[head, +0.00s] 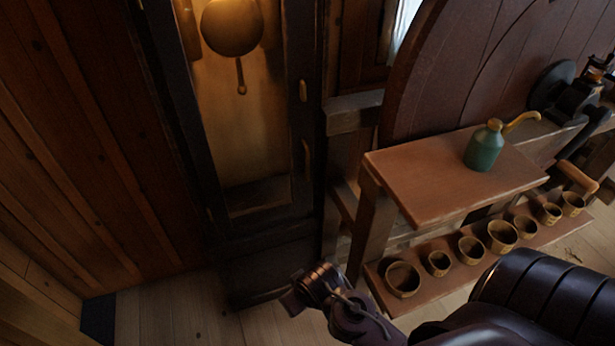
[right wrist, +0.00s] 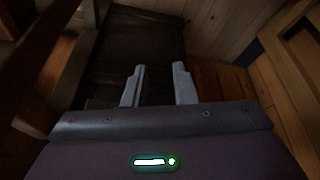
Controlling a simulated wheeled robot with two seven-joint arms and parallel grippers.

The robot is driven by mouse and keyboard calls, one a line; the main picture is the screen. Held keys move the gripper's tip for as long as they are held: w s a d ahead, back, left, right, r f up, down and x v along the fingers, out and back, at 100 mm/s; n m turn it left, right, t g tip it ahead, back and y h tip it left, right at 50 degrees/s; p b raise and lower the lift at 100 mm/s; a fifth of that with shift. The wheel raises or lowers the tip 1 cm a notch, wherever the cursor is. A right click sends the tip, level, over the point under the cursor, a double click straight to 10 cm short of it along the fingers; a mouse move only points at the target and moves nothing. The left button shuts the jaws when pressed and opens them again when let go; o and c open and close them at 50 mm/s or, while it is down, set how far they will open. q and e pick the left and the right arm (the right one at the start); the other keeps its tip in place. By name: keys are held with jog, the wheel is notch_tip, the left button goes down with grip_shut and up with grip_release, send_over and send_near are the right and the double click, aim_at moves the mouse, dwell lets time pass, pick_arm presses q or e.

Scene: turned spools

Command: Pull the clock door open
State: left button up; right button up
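The tall dark wooden clock case (head: 270,262) stands at centre left in the head view. A round brass pendulum bob (head: 232,27) hangs inside its lit interior. The clock door (head: 305,125) has a dark frame along the right side, with a small brass-coloured handle (head: 303,91) on it. I cannot tell whether the door is fully shut. My right gripper (head: 308,292) is low, by the foot of the clock and well below the handle. In the right wrist view its two fingers (right wrist: 158,86) stand apart with nothing between them. My left gripper is out of view.
A wooden bench (head: 440,178) with a green oil can (head: 484,148) stands right of the clock. Several small pots (head: 470,250) line a low shelf (head: 425,283) beneath it, close to my right arm. A plank wall (head: 80,150) is at left. Floor (head: 165,315) before the clock is clear.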

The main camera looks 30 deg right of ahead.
jog(key=w+r+m+t, duration=0.2)
jog(key=w+r, duration=0.1)
jog(key=w, duration=0.2)
jog(key=m+t+h, duration=0.4)
jog(key=t+h, duration=0.4)
jog(key=t, duration=0.2)
send_near(308, 166)
jog(key=x, duration=1)
jog(key=shift+w+d, duration=0.1)
jog(key=shift+w, duration=0.15)
grip_shut()
